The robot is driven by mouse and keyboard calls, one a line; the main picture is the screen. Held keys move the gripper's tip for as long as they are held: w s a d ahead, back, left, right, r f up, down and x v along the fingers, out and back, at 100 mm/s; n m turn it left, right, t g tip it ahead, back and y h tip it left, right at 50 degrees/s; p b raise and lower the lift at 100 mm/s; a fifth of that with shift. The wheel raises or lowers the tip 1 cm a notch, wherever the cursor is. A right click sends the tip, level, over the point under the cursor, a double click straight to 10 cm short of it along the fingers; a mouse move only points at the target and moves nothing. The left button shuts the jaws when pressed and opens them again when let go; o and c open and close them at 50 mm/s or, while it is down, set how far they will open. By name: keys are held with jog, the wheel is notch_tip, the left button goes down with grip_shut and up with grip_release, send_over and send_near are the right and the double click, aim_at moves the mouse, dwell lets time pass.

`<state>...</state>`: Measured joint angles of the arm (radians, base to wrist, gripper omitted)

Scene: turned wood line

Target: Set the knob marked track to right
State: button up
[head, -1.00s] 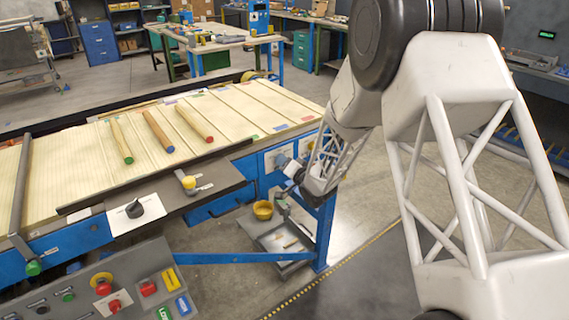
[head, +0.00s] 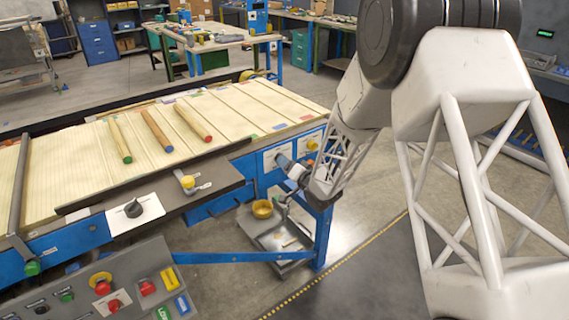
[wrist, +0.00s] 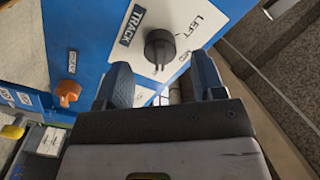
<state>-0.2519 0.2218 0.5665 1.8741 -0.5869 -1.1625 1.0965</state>
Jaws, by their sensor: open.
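The track knob (wrist: 160,46) is black and round, with a raised grip, on a white plate (wrist: 140,32) in the wrist view. The plate reads TRACK, LEFT and MID. A RIGHT label does not show, and I cannot tell for sure where the knob points. My gripper (wrist: 163,80) is open, its two blue fingers apart and empty, with the knob ahead of the gap between them and not clasped. In the head view my gripper (head: 289,167) is in front of the white plate (head: 272,157) on the blue line frame; the knob is hidden or too small there.
An orange knob (wrist: 67,92) sits left of the plate in the wrist view. In the head view another black knob (head: 133,208), a yellow-knobbed lever (head: 188,182) and a button panel (head: 120,285) are at the left.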

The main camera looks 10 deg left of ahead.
jog(key=shift+v, duration=2.5)
jog(key=s+d+r+g+h, duration=0.1)
jog(key=s+d+r+h, duration=0.5)
jog(key=d+r, duration=0.3)
jog(key=s+d+r+g+h, duration=0.1)
jog(key=s+d+r+h, duration=0.5)
jog(key=d, duration=0.4)
jog(key=s+d+r+g, duration=0.2)
jog(key=s, duration=0.9)
jog(key=s+d+r+g, duration=0.2)
jog(key=s+d+g, duration=0.1)
jog(key=s, duration=0.8)
jog(key=s+d+r+g+h, duration=0.1)
jog(key=s+d+r+g, duration=0.1)
jog(key=s, duration=0.9)
jog(key=shift+d+r+g, duration=0.15)
jog(key=shift+d+g, duration=0.05)
jog(key=shift+g, duration=0.4)
